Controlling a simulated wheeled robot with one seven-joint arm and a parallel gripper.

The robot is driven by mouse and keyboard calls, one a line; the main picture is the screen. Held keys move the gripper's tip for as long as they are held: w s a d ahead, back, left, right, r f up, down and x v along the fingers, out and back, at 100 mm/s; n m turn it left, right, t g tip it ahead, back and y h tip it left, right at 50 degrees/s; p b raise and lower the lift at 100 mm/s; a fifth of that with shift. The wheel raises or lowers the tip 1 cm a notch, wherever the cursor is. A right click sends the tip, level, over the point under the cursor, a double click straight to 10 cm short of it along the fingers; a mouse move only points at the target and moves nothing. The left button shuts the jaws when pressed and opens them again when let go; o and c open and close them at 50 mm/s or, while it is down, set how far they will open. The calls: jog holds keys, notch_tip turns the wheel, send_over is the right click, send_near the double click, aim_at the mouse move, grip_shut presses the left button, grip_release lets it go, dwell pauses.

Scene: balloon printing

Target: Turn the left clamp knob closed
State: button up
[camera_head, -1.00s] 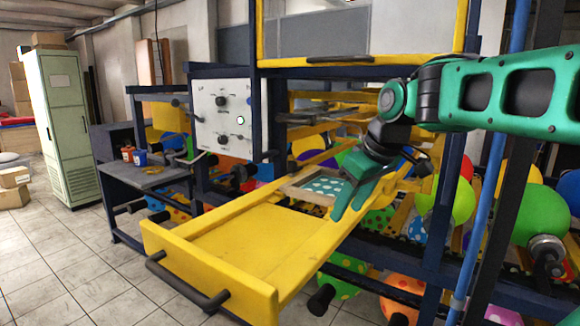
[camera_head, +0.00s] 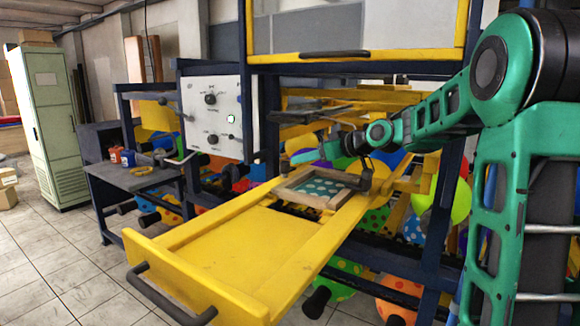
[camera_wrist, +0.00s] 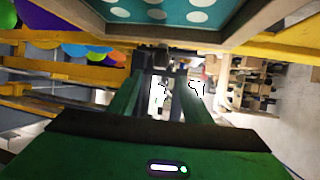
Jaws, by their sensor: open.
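A wooden-edged frame (camera_head: 290,196) with a teal panel with white dots (camera_head: 325,187) lies on the yellow drawer-like carriage (camera_head: 235,245). The panel also shows at the top of the wrist view (camera_wrist: 165,14). A small dark fitting (camera_head: 366,179) stands at the frame's right edge; I cannot tell whether it is a clamp knob. I cannot make out the left clamp knob in either view.
A white control panel (camera_head: 213,115) with black knobs is at the left. A grey side table (camera_head: 135,178) holds small red and blue containers. Yellow rails, a grey plate (camera_head: 310,113) and balloons surround the arm. The carriage's near part is bare.

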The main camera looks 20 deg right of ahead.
aim_at(286, 162)
jog(key=x, duration=1)
jog(key=shift+w+a+f, duration=0.1)
jog(key=shift+w+f, duration=0.05)
jog(key=shift+c, duration=0.4)
jog(key=c, duration=1)
